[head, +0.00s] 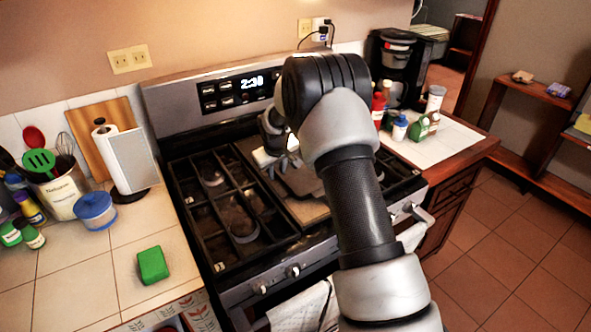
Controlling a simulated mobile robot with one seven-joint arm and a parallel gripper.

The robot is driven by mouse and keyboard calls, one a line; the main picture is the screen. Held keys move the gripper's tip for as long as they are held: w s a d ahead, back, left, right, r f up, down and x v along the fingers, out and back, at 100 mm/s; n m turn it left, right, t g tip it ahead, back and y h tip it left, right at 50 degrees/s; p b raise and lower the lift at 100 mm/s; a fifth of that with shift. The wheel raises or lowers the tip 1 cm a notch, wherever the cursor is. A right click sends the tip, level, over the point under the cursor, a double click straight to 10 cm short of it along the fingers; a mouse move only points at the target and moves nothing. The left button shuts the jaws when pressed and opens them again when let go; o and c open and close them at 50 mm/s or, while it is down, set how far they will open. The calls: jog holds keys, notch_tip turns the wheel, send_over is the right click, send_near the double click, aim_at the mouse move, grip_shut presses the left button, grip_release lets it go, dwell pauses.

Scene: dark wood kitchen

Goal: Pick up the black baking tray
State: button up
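A dark flat piece that looks like the black baking tray (302,183) lies over the middle of the stove, partly hidden behind my arm. My gripper (284,164) is low over the stove, at the back left end of this dark piece. Its grey fingers are small and partly covered by my own wrist. I cannot tell whether they touch the tray or are closed on it. A small pale patch shows just left of the fingers, and I cannot tell what it is.
The stove (238,215) has black grates on its left and a raised back panel. A green sponge (153,265), a paper towel roll (118,160) and a utensil crock (66,190) stand left. Bottles (400,128) and a coffee maker (393,68) stand right.

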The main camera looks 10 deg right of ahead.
grip_shut()
jog(key=shift+r, duration=0.1)
dwell(1.3)
